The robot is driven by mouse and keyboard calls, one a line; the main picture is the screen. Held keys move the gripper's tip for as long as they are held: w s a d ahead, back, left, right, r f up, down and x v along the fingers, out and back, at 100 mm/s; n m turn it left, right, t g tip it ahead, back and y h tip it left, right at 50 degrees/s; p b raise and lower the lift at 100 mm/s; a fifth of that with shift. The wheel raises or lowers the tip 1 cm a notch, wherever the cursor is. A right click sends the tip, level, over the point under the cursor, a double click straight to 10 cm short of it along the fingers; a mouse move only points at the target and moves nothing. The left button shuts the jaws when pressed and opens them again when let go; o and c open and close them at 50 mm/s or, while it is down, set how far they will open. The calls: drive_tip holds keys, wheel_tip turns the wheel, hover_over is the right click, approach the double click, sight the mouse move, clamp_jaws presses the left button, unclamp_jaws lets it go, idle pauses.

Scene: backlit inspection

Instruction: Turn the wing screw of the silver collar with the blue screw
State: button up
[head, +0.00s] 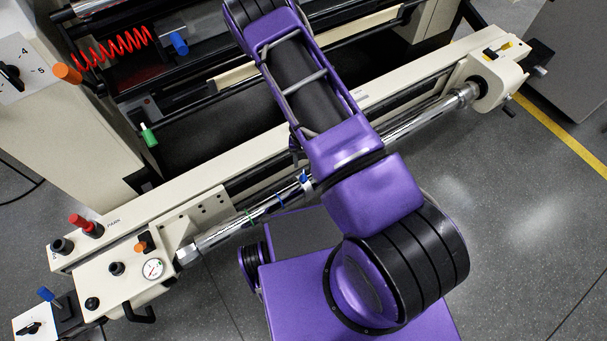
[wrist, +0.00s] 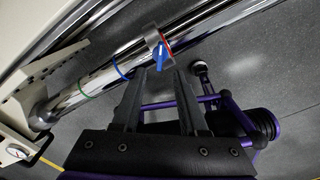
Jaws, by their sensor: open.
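The silver collar (wrist: 153,38) sits around the chrome shaft (wrist: 98,82) in the wrist view. Its blue wing screw (wrist: 160,56) sticks out toward my gripper, with a red mark beside it. My gripper (wrist: 159,76) is open, one dark finger to each side of the screw's line. The fingertips look close to the screw, but I cannot tell whether the screw lies between them or just beyond. Nothing is held. In the head view the collar (head: 306,184) is small, close beside my purple arm, and my gripper cannot be made out there.
A green ring (wrist: 84,94) and a blue ring (wrist: 119,71) are on the shaft left of the collar. The head view shows a cream end block with a gauge (head: 153,268) and knobs at lower left. A cream bracket (head: 492,76) bears the shaft's right end.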

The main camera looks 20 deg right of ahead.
sight(303, 175)
wheel_tip(303, 175, down, 8)
drive_tip(key=shift+r+b, duration=0.25)
drive_tip(key=shift+b, duration=0.3)
clamp_jaws()
